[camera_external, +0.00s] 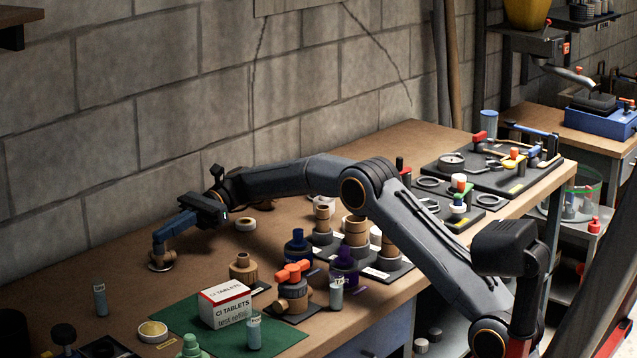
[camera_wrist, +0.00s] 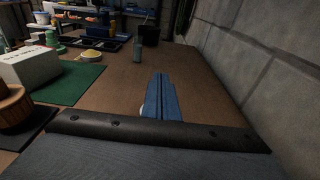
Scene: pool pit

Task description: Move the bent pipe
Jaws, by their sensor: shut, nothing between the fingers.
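My gripper (camera_external: 160,242) is at the far left end of my outstretched arm, low over the wooden bench. Its blue fingers are together and point down. A small brown fitting with a pale round rim (camera_external: 163,261) lies on the bench right under the fingertips. It looks like the bent pipe, but its shape is partly covered, and I cannot tell whether the fingers touch it. In the wrist view my shut fingers (camera_wrist: 160,95) point forward over bare bench. Only a small pale edge shows beside them there, so the fitting is mostly hidden.
A white tablets box (camera_external: 225,304) stands on a green mat (camera_external: 178,325) in front. A brown fitting (camera_external: 243,268), an orange-handled valve (camera_external: 292,285) and dark bottles stand to the right. A small vial (camera_external: 100,300) stands left. The block wall (camera_external: 120,120) runs close behind my gripper.

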